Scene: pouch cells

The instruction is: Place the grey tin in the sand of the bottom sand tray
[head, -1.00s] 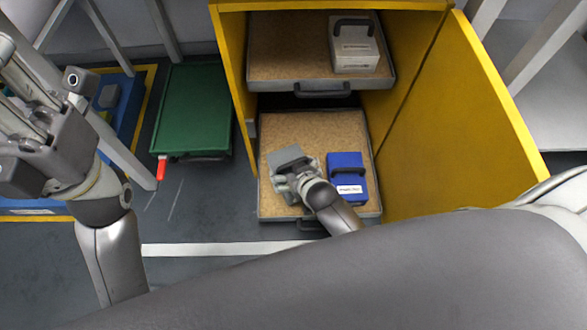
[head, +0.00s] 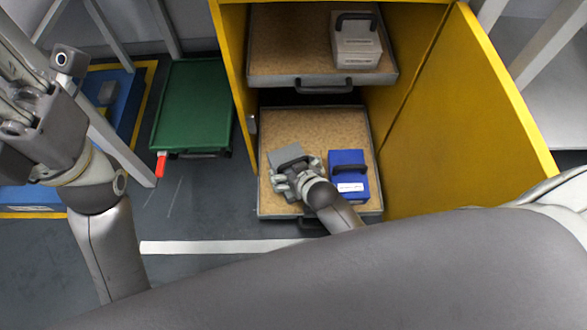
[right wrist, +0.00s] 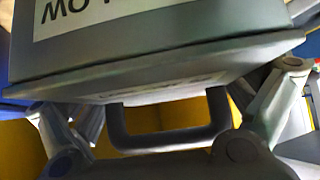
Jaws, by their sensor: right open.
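The grey tin (head: 287,155) is at the left side of the bottom sand tray (head: 318,119), over its sand. My right gripper (head: 294,174) is at the tin's near side and partly covers it. In the right wrist view the tin (right wrist: 165,58) fills the top, with a white label and a dark handle (right wrist: 168,140). The open fingers stand on either side of the handle, apart from it. The tin's contact with the sand is hidden. My left gripper (head: 22,105) is high at the left edge, far from the tray; its fingertips are unclear.
A blue tin (head: 347,172) stands in the same tray, just right of my right gripper. The upper tray (head: 270,80) holds a pale tin (head: 357,45). A yellow cabinet wall (head: 460,120) bounds the right side. A green case (head: 193,105) lies left. Sand behind the tins is clear.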

